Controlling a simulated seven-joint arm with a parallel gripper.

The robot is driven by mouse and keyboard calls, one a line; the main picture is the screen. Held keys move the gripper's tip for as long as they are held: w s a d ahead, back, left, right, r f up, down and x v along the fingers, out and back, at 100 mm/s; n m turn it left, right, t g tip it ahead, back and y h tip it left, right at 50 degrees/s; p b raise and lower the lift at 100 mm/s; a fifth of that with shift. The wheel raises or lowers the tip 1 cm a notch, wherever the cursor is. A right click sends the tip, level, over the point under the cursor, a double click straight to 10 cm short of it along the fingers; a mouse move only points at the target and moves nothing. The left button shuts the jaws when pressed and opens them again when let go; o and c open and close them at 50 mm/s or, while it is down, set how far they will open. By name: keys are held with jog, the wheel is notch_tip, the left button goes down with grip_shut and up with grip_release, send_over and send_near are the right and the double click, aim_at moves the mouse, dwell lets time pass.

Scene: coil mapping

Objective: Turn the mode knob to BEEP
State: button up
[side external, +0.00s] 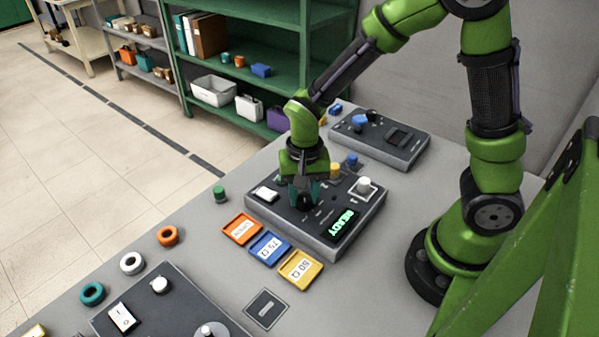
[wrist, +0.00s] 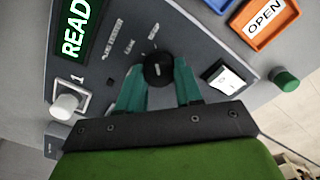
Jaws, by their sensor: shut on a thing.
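The mode knob (wrist: 158,70) is a round black knob with a pale pointer mark, on the dark panel of a grey box (side external: 285,228). Small printed labels sit around it, too small to read for certain. My gripper (wrist: 158,82) has its teal fingers on either side of the knob and is shut on it. In the side external view my gripper (side external: 304,200) reaches down onto the panel and mostly hides the knob. The box's display (side external: 342,226) glows green and reads READY.
A white rocker switch (wrist: 225,80) and a white knob (wrist: 66,106) flank the mode knob. Orange (side external: 241,229), blue (side external: 269,248) and yellow (side external: 300,270) trays lie before the box. A green cylinder (side external: 220,194) stands left. Another control box (side external: 380,138) is behind.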

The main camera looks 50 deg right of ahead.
aim_at(302, 196)
jog(key=o, duration=1)
jog(key=shift+o, duration=0.2)
jog(key=shift+r, duration=0.15)
notch_tip(302, 196, up, 17)
jog(key=shift+f, duration=0.2)
jog(key=s+d+r+n+t+y, duration=0.2)
jog(key=s+r+n+t, duration=0.1)
jog(key=s+n+t, duration=0.2)
jog(key=shift+s+d+t, duration=0.25)
jog(key=shift+s+t, duration=0.85)
jog(key=shift+s, duration=0.35)
